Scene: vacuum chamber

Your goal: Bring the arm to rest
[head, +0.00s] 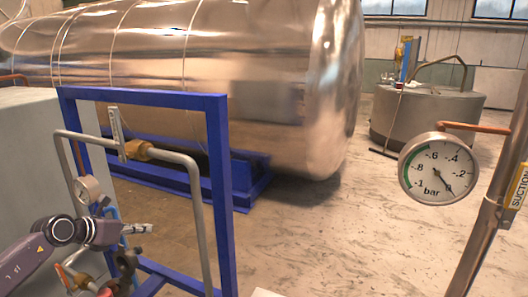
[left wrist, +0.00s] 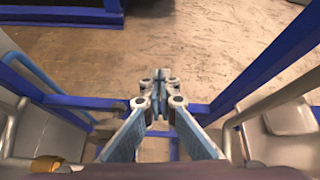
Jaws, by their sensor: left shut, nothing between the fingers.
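My left arm (head: 62,232) comes in from the lower left in the head view, its dark links bent in front of the blue frame. My left gripper (head: 140,229) points right, in the area of the pipes inside the frame. In the left wrist view the left gripper (left wrist: 158,82) has its fingertips together with nothing between them. Bare floor shows beyond the tips. My right gripper is in neither view.
A blue metal frame (head: 218,180) with a grey pipe (head: 196,200) and a small gauge (head: 88,190) stands close around my gripper. A large shiny tank (head: 250,70) lies behind. A bar gauge (head: 438,168) hangs at right on the suction pipe (head: 492,215). Open floor lies between.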

